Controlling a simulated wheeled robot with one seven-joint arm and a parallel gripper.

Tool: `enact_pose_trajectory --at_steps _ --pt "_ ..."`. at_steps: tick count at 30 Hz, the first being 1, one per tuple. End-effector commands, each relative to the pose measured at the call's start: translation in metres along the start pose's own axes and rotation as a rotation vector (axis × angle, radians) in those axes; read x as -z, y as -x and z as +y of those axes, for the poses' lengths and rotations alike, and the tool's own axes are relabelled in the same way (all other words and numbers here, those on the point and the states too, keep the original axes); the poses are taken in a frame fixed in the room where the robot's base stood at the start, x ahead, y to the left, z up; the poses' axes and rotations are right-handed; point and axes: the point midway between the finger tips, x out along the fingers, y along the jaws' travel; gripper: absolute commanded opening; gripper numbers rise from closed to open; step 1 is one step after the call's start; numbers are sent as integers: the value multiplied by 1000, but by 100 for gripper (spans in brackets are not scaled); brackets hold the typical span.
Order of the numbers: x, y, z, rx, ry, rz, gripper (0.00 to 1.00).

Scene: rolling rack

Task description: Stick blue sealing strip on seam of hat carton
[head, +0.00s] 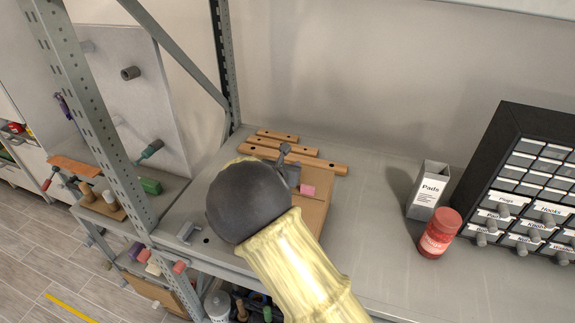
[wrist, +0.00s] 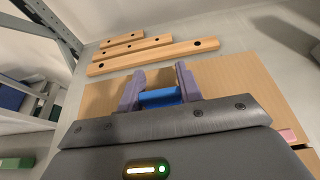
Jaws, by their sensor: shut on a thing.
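The hat carton is a flat brown cardboard box (head: 313,215) on the grey shelf, partly hidden by my arm in the head view. It also shows under my gripper in the wrist view (wrist: 226,82). A pink piece (head: 308,191) lies on its top and shows at the right edge in the wrist view (wrist: 288,136). My gripper (wrist: 160,88) is shut on the blue sealing strip (wrist: 161,97), which lies across between its two purple fingers. The strip is over the carton top; I cannot tell whether it touches. In the head view my arm hides the strip.
Wooden bars with holes (head: 325,167) lie just behind the carton. To the right stand a grey Pads holder (head: 428,189), a red jar (head: 439,234) and a black drawer cabinet (head: 522,180). A metal rack post (head: 88,110) rises at the left. Shelf between carton and jar is clear.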

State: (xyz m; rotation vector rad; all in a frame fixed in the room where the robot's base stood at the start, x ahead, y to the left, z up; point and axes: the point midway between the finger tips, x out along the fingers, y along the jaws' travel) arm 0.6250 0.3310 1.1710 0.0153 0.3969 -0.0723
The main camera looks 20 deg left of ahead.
Motion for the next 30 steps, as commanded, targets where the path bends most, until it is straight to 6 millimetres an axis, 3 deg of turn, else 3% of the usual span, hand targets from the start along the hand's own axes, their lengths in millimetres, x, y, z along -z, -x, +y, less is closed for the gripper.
enact_pose_trajectory --at_steps 24,25,28,30 --pt "2 -1 0 0 0 0 7" --pt "2 -1 0 0 0 -1 41" --pt "2 -1 0 0 0 -1 61" --pt "2 -1 0 0 0 0 61"
